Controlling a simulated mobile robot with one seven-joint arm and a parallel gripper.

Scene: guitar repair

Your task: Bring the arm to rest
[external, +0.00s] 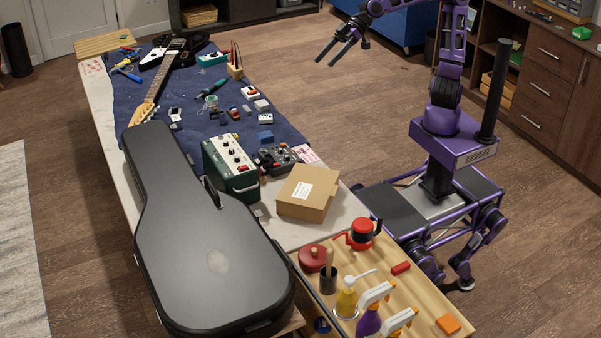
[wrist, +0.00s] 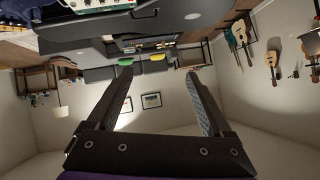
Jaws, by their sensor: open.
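My gripper (external: 331,56) shows at the top of the external view, held in the air over open floor to the right of the long workbench. Its two dark fingers are spread apart with nothing between them. The wrist view also shows my gripper (wrist: 156,75) open and empty. Behind the fingers, that view shows the room upside down, with a wall, small framed pictures (wrist: 151,100) and guitars (wrist: 242,40) hanging. My purple arm rises from my wheeled base, and its top is cut off by the external view's upper edge.
The workbench's blue mat (external: 140,98) bears a guitar (external: 166,62), tools and pedals. A black guitar case (external: 200,235), green amplifier (external: 230,168) and cardboard box (external: 308,193) stand nearer. A wooden side table (external: 383,290) holds bottles. Drawers (external: 545,90) and a blue cabinet (external: 400,25) stand beyond my base.

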